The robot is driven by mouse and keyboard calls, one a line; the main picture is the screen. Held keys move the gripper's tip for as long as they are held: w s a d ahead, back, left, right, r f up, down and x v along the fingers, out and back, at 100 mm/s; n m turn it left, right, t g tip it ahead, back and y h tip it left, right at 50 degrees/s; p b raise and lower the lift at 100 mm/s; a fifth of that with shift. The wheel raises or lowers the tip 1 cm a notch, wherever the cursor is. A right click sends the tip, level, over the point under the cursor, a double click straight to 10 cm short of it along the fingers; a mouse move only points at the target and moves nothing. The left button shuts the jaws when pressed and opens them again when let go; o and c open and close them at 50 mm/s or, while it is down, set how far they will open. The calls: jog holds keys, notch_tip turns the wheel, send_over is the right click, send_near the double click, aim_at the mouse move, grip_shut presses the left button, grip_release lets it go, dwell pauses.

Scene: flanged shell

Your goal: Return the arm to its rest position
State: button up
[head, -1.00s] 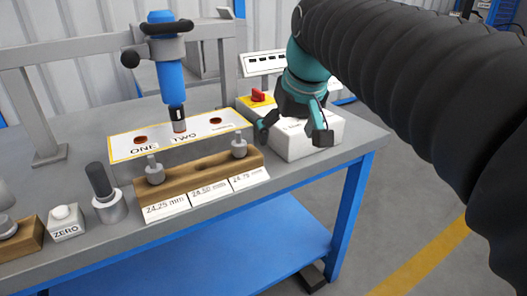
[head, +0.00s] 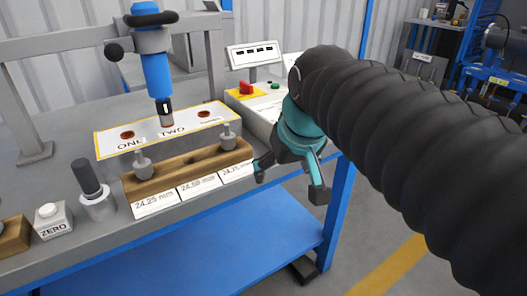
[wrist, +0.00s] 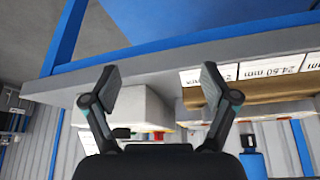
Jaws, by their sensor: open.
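My gripper (head: 289,181) is open and empty, in front of the workbench's front edge near its right end in the head view. It also shows in the wrist view (wrist: 157,82), with its two fingers spread apart and nothing between them touching. My arm, in a black ribbed sleeve, reaches in from the right of the head view. The grey workbench (head: 70,254) has its front edge behind the fingers. Part of the white box on the bench is hidden behind my gripper.
A wooden block (head: 187,172) with two metal plugs stands left of my gripper, with size labels in front. A blue tool (head: 157,75) stands over a white plate (head: 110,143). A control box (head: 262,104) with a red switch is behind. Floor at the right is clear.

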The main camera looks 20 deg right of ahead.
jog(key=s+f, duration=0.8)
jog(key=f, duration=0.2)
jog(key=shift+f+m, duration=0.3)
dwell(0.7)
